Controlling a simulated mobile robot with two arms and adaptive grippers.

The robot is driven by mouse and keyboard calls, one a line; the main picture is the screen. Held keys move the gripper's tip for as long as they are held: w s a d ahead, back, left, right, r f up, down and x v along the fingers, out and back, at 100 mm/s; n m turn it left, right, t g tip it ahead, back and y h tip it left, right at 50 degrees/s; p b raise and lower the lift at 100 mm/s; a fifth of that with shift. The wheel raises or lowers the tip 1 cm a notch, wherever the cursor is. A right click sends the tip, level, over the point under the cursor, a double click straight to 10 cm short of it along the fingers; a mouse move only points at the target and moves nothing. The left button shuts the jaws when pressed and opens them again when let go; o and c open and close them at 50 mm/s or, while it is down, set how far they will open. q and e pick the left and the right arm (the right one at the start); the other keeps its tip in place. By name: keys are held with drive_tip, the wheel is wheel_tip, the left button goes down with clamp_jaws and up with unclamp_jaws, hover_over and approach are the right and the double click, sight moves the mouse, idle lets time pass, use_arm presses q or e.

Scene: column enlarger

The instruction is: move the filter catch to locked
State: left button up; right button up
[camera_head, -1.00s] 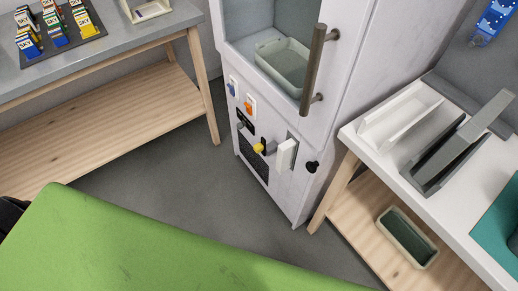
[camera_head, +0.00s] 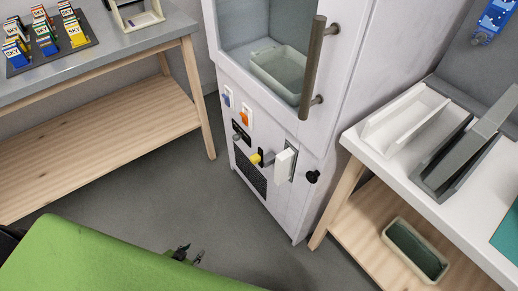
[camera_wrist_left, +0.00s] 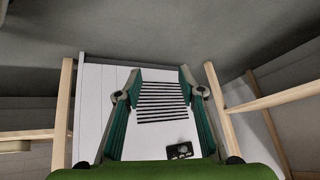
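The white cabinet (camera_head: 245,185) stands in the middle of the head view. Its front carries a yellow-tipped lever (camera_head: 255,158) by a dark slot, a small grey knob (camera_head: 237,138) by a black label and a white block handle (camera_head: 285,163) on a grey plate. I cannot tell for sure which is the filter catch. My left gripper (camera_head: 186,255) shows only its dark tips, low and apart from the cabinet. In the left wrist view its teal fingers (camera_wrist_left: 159,76) are spread with nothing between them, facing a slatted vent (camera_wrist_left: 162,102). My right gripper is not in view.
A black knob (camera_head: 312,176) sticks out right of the white handle. A long bar handle (camera_head: 312,65) stands out above. A wooden bench (camera_head: 110,135) is at the left and a white-topped table (camera_head: 400,175) at the right. The floor before the cabinet is clear.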

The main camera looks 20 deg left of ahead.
use_arm(q)
drive_tip(key=w+a+r+t+h+b, duration=0.1)
drive_tip(key=w+a+r+t+b, duration=0.2)
drive_tip(key=w, duration=0.6)
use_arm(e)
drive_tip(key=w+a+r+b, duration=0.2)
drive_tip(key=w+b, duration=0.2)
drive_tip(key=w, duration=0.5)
use_arm(q)
drive_tip(key=m+t+h+b, duration=0.3)
drive_tip(key=m+t+h, duration=0.15)
drive_tip(key=h, duration=0.55)
approach(251, 160)
drive_tip(key=shift+m+g, duration=0.25)
drive_tip(key=shift+g, duration=0.1)
drive_tip(key=x, duration=0.3)
drive_tip(key=b+x, duration=0.1)
drive_tip(key=x, duration=0.3)
drive_tip(key=b+x, duration=0.1)
drive_tip(key=x, duration=0.3)
drive_tip(key=shift+w+d+r, duration=0.1)
drive_tip(key=shift+w+r, duration=0.1)
drive_tip(key=shift+r, duration=0.1)
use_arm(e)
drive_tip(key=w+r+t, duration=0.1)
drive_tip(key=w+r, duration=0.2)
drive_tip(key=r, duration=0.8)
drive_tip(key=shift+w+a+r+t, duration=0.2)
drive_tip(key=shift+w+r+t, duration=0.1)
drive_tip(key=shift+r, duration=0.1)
